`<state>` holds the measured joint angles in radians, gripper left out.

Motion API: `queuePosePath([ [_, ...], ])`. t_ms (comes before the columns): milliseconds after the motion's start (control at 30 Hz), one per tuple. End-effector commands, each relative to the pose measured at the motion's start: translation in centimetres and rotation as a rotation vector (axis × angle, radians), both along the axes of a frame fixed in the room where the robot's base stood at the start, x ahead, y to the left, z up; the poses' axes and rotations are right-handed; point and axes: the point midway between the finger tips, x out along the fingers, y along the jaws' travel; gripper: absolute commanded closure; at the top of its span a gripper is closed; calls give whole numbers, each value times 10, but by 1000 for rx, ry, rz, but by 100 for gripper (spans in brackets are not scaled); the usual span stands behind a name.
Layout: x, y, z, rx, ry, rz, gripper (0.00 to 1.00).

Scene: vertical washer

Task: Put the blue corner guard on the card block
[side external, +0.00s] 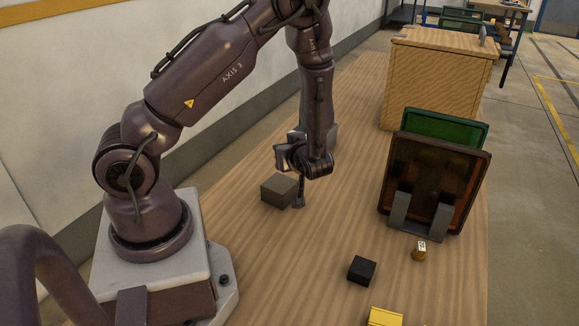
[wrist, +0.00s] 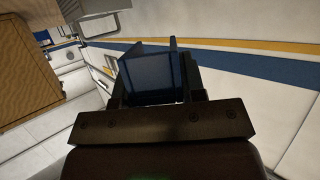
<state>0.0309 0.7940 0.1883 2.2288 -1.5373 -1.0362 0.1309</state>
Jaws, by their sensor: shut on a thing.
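A blue corner guard (wrist: 150,75) shows in the wrist view, with upright walls and an open top. My gripper (side external: 287,157) is shut on it, its dark fingers on either side. In the side view the guard cannot be made out clearly against the gripper. The block does not show in the wrist view.
A dark rack (side external: 422,214) holding brown and green panels stands at right. A black cube (side external: 362,269), a yellow block (side external: 385,317) and a small brass piece (side external: 419,251) lie in front of it. A wooden cabinet (side external: 435,80) is behind. The table's middle is clear.

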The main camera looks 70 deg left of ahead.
Motion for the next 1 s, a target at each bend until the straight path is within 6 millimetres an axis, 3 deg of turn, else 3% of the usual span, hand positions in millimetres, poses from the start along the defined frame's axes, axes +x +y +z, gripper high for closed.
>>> queuePosePath([
  [167, -1, 1, 24, 0, 0, -1, 88],
  [367, -21, 19, 17, 1, 5, 0, 88],
  [1000, -22, 20, -60, 0, 5, -2, 88],
])
